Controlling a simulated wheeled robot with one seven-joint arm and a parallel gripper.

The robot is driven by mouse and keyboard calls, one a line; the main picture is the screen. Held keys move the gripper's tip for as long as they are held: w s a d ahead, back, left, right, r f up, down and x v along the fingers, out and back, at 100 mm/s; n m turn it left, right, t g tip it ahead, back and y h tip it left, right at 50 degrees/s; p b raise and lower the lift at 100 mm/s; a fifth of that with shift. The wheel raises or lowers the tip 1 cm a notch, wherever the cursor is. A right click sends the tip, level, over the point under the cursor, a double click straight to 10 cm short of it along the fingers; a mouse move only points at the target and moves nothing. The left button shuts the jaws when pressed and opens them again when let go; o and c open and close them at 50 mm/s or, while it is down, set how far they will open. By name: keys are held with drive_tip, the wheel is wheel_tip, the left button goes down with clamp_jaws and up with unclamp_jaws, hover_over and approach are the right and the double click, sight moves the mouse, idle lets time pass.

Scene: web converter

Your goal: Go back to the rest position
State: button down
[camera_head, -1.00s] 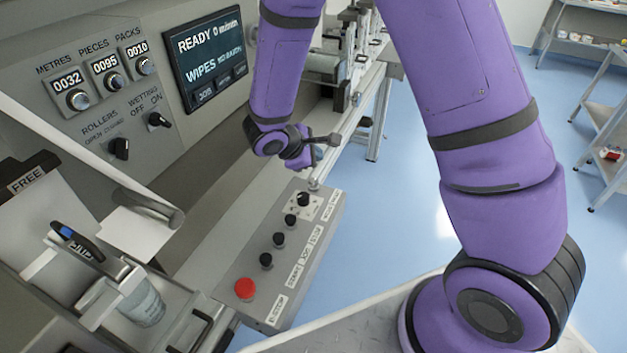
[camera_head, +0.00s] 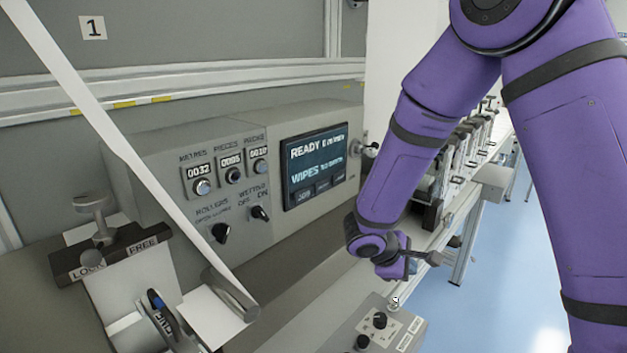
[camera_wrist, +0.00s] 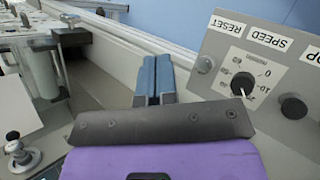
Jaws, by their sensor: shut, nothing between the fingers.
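My purple arm reaches down from the top right in the head view. My gripper (camera_head: 395,292) hangs above the converter's ledge, beside the push-button panel; its fingers are small and partly hidden there. In the wrist view the two blue-grey fingers of my gripper (camera_wrist: 155,75) lie side by side, shut, with nothing between them. The button panel (camera_wrist: 270,50) with the SPEED dial and the RESET label is to the right of the fingers, apart from them.
The control box with its READY screen (camera_head: 316,165) and the knobs stands left of my arm. A white web (camera_head: 110,130) runs slanting to a roller (camera_head: 232,296). The LOCK/FREE clamp (camera_head: 100,240) is at left. Blue floor (camera_head: 500,250) at right is clear.

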drive_tip(key=s+d+r+m+g+y, duration=0.1)
drive_tip(key=s+d+r+m, duration=0.3)
drive_tip(key=r, duration=0.6)
drive_tip(key=s+d+r+m+t+y, duration=0.1)
drive_tip(key=s+r+m+t+y, duration=0.2)
drive_tip(key=s+r, duration=1.4)
drive_tip(key=s+m+y, duration=0.3)
drive_tip(key=m+y, duration=0.1)
drive_tip(key=m, duration=0.1)
drive_tip(key=shift+s+d+y, duration=0.3)
drive_tip(key=shift+s+d, duration=0.05)
drive_tip(key=shift+s, duration=0.05)
